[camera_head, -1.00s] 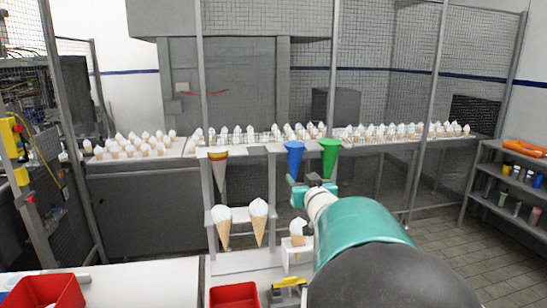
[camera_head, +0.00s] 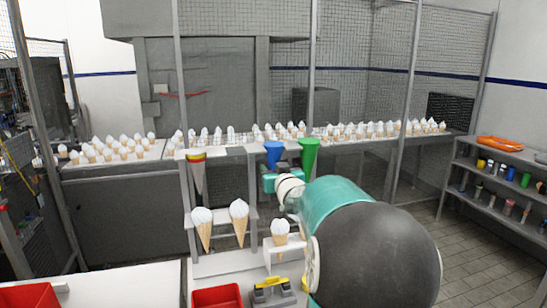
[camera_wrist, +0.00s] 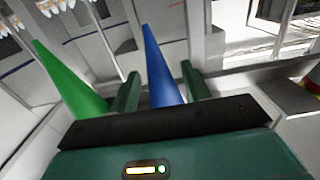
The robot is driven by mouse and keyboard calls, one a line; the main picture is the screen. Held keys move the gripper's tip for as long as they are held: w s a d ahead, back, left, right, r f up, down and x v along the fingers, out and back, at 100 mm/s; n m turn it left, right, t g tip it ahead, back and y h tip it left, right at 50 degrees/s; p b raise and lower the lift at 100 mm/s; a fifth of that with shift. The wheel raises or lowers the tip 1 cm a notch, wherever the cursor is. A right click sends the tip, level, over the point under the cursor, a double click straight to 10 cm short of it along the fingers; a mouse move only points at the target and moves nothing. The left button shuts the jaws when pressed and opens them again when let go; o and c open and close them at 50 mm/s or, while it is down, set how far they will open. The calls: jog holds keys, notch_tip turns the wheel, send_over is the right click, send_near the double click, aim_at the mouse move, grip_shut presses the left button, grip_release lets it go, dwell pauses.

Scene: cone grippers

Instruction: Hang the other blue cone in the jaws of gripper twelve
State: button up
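A blue cone (camera_head: 274,152) hangs point down at the upper rack, just above my gripper (camera_head: 276,182) in the head view. In the wrist view the blue cone (camera_wrist: 160,75) lies between the two green fingers of my gripper (camera_wrist: 160,68). The fingers are apart, with a gap on the left side of the cone; contact on the right side cannot be told. A green cone (camera_head: 309,153) hangs right beside the blue one; it also shows in the wrist view (camera_wrist: 65,80), outside the fingers. I cannot make out which holder is gripper twelve.
A grey cone with a red and yellow top (camera_head: 197,172) hangs at the rack's left. Two white-topped cones (camera_head: 239,221) hang lower, and another (camera_head: 280,231) sits in a white holder. A red bin (camera_head: 217,297) stands in front. Shelves (camera_head: 500,190) stand right; floor there is clear.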

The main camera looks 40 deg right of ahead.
jog(key=c, duration=0.7)
jog(key=shift+o, duration=0.2)
jog(key=shift+r, duration=0.45)
jog(key=v, duration=0.8)
jog(key=shift+s, duration=0.2)
dwell(0.7)
jog(key=shift+a, duration=0.1)
dwell(0.5)
